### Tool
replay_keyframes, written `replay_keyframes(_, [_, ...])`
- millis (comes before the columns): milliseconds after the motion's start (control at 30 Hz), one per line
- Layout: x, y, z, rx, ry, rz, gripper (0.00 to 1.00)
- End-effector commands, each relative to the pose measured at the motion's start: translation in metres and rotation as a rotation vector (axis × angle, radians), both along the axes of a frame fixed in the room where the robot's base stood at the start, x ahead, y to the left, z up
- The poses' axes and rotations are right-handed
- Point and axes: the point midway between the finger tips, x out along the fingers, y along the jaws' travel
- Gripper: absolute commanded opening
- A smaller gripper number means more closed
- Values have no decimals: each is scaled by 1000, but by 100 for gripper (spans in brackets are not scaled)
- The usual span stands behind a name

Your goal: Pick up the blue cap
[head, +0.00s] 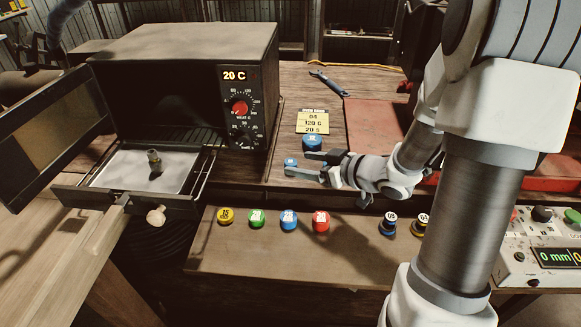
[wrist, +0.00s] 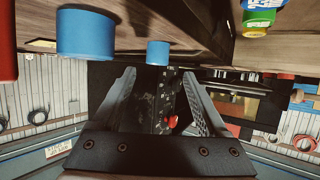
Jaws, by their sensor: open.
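One larger blue piece (head: 312,143) stands on the bench by the yellow note. A smaller blue cap (head: 291,163) lies at my gripper's fingertips, partly hidden by them. Another blue cap (head: 289,220) sits in the row on the front ledge. My gripper (head: 297,164) is open, reaching left low over the bench edge. In the wrist view the small blue cap (wrist: 158,52) appears between and beyond the fingertips (wrist: 158,74); contact cannot be told. The larger blue piece (wrist: 87,33) is to its left there.
An oven (head: 190,90) reading 20 C stands left, its door open and tray (head: 110,205) pulled out with a metal fitting (head: 155,161). Yellow (head: 225,216), green (head: 257,218) and red (head: 321,221) caps line the front ledge. A wrench (head: 328,82) lies behind.

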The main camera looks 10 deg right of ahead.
Motion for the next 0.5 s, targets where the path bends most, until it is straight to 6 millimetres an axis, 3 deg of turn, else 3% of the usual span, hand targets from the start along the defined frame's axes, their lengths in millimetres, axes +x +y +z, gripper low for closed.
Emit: replay_keyframes(500, [42,26,-23,0,0,-1,76])
